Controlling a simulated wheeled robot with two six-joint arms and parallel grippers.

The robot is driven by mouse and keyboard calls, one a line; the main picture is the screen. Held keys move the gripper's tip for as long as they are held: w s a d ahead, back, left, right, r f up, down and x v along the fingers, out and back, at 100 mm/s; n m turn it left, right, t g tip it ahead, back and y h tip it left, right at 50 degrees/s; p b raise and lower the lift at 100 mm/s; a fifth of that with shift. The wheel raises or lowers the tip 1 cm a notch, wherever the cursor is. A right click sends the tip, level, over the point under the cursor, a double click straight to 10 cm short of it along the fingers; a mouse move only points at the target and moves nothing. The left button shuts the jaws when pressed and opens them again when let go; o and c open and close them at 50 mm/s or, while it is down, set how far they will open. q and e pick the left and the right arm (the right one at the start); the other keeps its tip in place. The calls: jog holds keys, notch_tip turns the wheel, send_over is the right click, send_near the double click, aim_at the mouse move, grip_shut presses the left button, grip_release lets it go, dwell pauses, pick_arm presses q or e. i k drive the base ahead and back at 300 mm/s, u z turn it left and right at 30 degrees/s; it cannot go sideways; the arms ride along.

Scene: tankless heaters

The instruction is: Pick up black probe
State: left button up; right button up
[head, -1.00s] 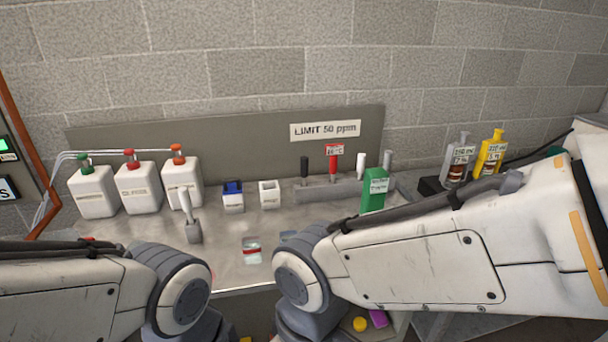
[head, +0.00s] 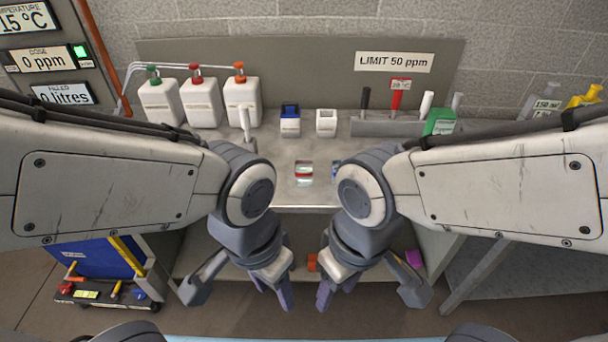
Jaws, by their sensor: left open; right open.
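The black probe (head: 366,98) stands upright in the grey holder (head: 385,127) at the back right of the bench, left of the red probe (head: 396,97) and the white probe (head: 426,104). My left gripper (head: 238,292) is open and empty, low in front of the bench. My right gripper (head: 370,293) is open and empty beside it, also below the bench top. Both are well apart from the black probe.
White bottles with coloured caps (head: 201,103) stand at the back left. A blue-topped box (head: 290,121), a white cup (head: 326,122) and a green box (head: 439,122) stand along the back.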

aim_at(366, 91)
jog(key=z, duration=0.4)
jog(key=k, duration=0.45)
jog(key=z, duration=0.85)
jog(key=i, duration=1.35)
jog(key=u, duration=1.35)
jog(key=i, duration=0.8)
jog(key=u, duration=0.95)
